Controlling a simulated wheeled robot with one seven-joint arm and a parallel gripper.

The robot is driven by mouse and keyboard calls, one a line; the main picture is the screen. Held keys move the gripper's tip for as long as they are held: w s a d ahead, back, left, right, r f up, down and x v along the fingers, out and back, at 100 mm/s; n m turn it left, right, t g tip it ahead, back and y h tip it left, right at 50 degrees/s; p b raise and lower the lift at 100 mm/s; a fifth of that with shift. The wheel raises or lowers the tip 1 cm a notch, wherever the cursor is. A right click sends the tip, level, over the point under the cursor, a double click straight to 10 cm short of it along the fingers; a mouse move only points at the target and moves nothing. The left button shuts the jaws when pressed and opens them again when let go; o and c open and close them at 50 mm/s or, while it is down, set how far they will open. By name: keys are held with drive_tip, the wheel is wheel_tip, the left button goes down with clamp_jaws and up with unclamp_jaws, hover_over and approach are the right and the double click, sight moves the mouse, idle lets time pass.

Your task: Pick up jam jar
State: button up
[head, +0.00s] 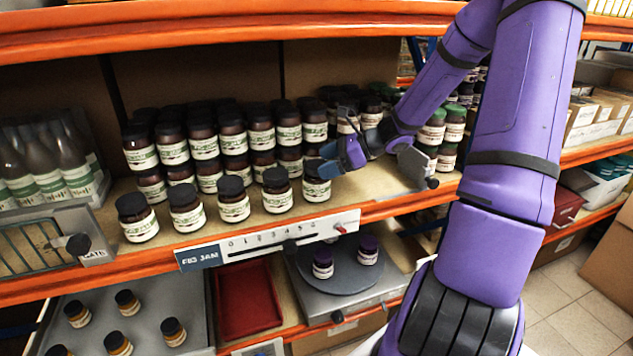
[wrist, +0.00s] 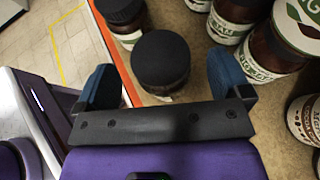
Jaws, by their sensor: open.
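Several dark jam jars with black lids and cream labels stand in a spaced front row on the middle shelf, above a sign reading "FIG JAM" (head: 198,257). The right-end jar (head: 316,184) of that row is closest to my gripper (head: 331,160). My gripper is open, with its blue fingertips at that jar's upper right. In the wrist view, a black-lidded jar (wrist: 160,60) lies between the two spread fingers of my gripper (wrist: 162,75), with gaps at the sides. Its label is mostly hidden under the lid and the gripper body.
More jars (head: 232,135) are stacked close behind the front row. A neighbouring jar (wrist: 122,14) stands just beyond in the wrist view. The orange shelf edge (head: 150,262) runs along the front. Below are a red tray (head: 247,300) and a round turntable (head: 345,280) holding two purple-lidded jars.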

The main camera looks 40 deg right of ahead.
sight(318, 164)
drive_tip(key=shift+x, duration=1.55)
drive_tip(key=c, duration=1.6)
drive_tip(key=shift+r, duration=0.15)
